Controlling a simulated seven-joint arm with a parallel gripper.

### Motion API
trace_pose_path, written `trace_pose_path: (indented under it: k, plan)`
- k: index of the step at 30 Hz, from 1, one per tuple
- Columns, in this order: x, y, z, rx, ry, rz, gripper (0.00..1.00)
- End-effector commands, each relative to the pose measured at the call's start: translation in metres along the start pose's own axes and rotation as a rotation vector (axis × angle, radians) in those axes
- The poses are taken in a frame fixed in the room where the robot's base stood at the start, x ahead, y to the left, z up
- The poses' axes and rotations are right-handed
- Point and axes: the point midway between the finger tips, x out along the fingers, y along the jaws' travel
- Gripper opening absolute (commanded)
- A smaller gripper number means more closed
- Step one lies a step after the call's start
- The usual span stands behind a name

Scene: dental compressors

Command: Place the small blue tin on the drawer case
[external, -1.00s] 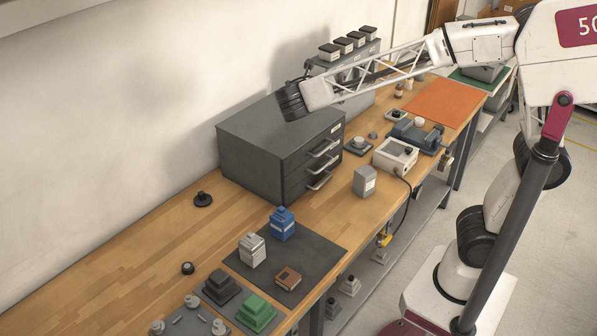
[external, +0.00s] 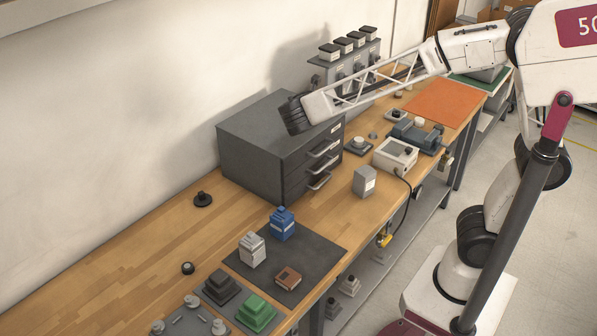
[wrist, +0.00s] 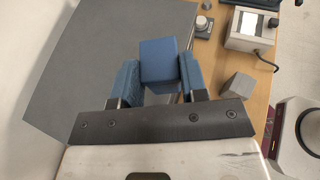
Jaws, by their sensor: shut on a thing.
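The small blue tin (wrist: 159,60) is between the two blue fingers of my gripper (wrist: 160,77) in the wrist view. The fingers are shut on it. The drawer case (external: 250,125) is a dark grey cabinet with drawers on its front; its flat top (wrist: 95,50) fills much of the wrist view beneath the tin. In the external view my arm's dark end is over the right part of the case top, and the held tin and fingers are hidden. I cannot tell whether the tin touches the top.
The left part of the case top is clear.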

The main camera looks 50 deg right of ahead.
Motion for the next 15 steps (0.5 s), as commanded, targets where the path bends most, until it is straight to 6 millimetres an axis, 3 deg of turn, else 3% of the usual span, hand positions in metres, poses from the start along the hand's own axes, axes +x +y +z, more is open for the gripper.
trace_pose_path:
  k: [8,15]
  plan:
    - [0.001,0.006,0.001,0.001,0.000,0.000,0.14]
    - [0.008,0.033,0.000,0.000,0.000,0.000,0.14]
